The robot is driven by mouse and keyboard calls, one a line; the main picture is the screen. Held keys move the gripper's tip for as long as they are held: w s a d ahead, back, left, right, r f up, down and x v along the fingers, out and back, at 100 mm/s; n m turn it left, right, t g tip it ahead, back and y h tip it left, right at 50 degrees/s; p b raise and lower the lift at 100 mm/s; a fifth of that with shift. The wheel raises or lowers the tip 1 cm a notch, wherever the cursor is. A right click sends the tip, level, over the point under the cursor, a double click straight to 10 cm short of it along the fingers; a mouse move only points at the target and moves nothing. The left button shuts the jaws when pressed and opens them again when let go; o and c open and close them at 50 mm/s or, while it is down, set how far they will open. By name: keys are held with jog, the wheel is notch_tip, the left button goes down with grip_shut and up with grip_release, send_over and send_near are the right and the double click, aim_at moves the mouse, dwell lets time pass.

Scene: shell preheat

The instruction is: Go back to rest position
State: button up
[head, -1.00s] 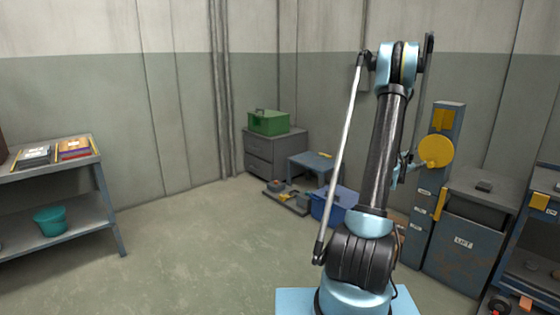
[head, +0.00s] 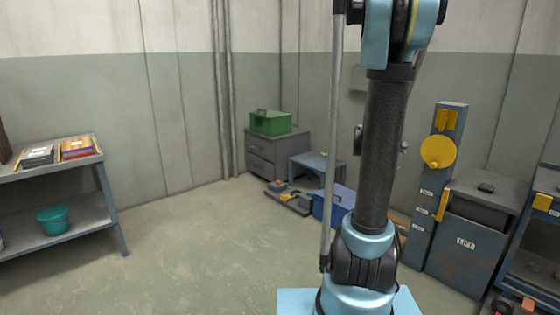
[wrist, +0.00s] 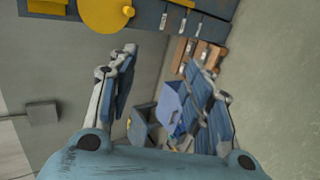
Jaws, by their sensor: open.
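My gripper (wrist: 163,88) is open in the wrist view, its two blue-padded fingers spread wide with nothing held between them. It hangs in free air, and the floor and stored items show beyond the fingers. In the head view my arm stands upright right of centre, its upper joint near the top edge. The gripper is mostly hidden behind the arm there.
A blue post with a yellow disc (head: 438,152) and a grey-blue cabinet (head: 465,243) stand at right. A shelf (head: 70,171) stands left; the middle floor is clear.

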jog(key=s+a+f+m+g+y, duration=0.1)
jog(key=s+a+f+m+y, duration=0.1)
jog(key=s+a, duration=0.7)
jog(key=s+a+f+m+g+y, duration=0.2)
jog(key=s+a+f+m+y, duration=0.1)
jog(key=s+a, duration=0.6)
jog(key=s+a+f+m+g+y, duration=0.1)
jog(key=s+a+f+y, duration=0.3)
jog(key=s+a, duration=0.5)
jog(key=s+f+m, duration=0.1)
jog(key=s+f, duration=0.1)
jog(key=s, duration=0.2)
jog(key=shift+s+a+f+m+g, duration=0.2)
jog(key=shift+s+m+g, duration=0.1)
jog(key=shift+s, duration=0.1)
jog(key=shift+w+f, duration=0.15)
jog(key=shift+w, duration=0.35)
